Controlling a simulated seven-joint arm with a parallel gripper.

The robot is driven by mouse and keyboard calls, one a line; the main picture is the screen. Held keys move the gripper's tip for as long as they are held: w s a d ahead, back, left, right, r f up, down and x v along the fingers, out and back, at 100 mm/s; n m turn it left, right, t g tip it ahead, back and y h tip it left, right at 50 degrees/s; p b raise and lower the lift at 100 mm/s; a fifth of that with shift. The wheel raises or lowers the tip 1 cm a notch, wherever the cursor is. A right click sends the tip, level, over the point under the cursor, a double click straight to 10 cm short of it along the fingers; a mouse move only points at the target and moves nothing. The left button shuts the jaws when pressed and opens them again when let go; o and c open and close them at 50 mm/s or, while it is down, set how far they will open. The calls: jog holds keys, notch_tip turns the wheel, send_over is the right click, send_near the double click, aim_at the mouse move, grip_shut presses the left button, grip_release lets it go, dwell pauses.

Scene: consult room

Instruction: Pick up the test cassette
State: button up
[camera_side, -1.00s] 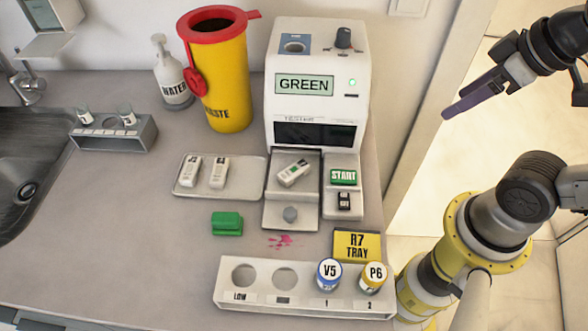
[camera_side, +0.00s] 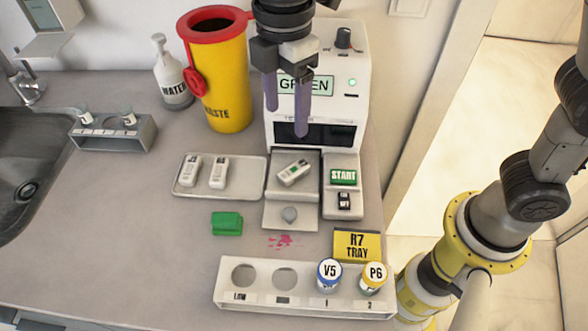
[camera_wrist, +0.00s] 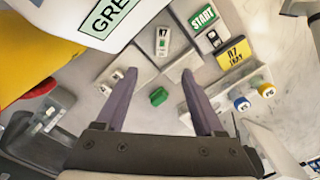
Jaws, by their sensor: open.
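A white test cassette (camera_side: 294,172) lies at a slant on the pulled-out grey drawer (camera_side: 277,215) of the tester (camera_side: 350,85). It also shows in the wrist view (camera_wrist: 162,42), beyond my fingertips. Two more white cassettes, a left one (camera_side: 190,171) and a right one (camera_side: 218,173), lie on the tray (camera_side: 247,187) left of the drawer. My gripper (camera_side: 286,120) is open and empty, its two purple fingers pointing down in front of the tester's green screen. In the wrist view, my gripper (camera_wrist: 158,73) shows its fingers wide apart with nothing between them.
A yellow waste bin (camera_side: 228,85) and a water bottle (camera_side: 172,75) stand left of the tester. A green block (camera_side: 227,223) and a pink stain (camera_side: 284,241) are in front. A rack (camera_side: 255,297) holds vials V5 (camera_side: 329,275) and P6 (camera_side: 373,277).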

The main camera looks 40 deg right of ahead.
aim_at(288, 173)
notch_tip(288, 173, down, 14)
jog(key=shift+s+a+r, duration=0.1)
jog(key=shift+s, duration=0.05)
grip_shut()
dwell(0.8)
